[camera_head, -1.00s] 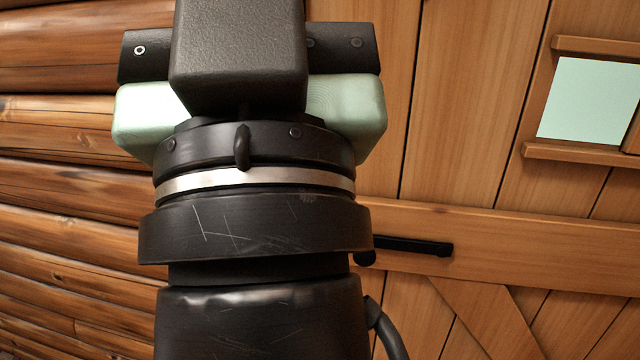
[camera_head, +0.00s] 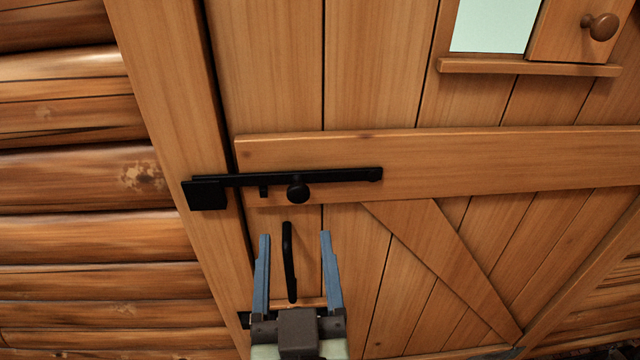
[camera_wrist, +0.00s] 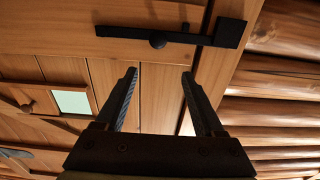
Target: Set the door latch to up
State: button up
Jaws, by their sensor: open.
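The black door latch (camera_head: 335,176) is a long bar lying nearly level across the door's wooden crosspiece. Its left end sits in a black catch (camera_head: 207,193) on the door frame, and a round knob (camera_head: 298,190) sticks out below the bar. The latch also shows in the wrist view (camera_wrist: 130,32), with its knob (camera_wrist: 157,40) and its catch (camera_wrist: 229,33). My gripper (camera_head: 294,236) is open and empty, below the latch and apart from it. Its two blue fingers stand either side of a black vertical door handle (camera_head: 288,262) in the head view; contact cannot be told.
The wooden door (camera_head: 370,70) has a small window (camera_head: 493,25) with a sill and a sliding panel with a round knob (camera_head: 601,27) at upper right. A log wall (camera_head: 90,245) stands to the left. The space around the latch is clear.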

aim_at(299, 196)
jog(key=w, duration=0.4)
jog(key=w+f, duration=0.1)
jog(key=w, duration=0.3)
jog(key=w+p, duration=0.1)
jog(key=w, duration=0.3)
jog(key=shift+w+d+f, duration=0.25)
jog(key=shift+d+f, duration=0.05)
grip_shut()
dwell(1.2)
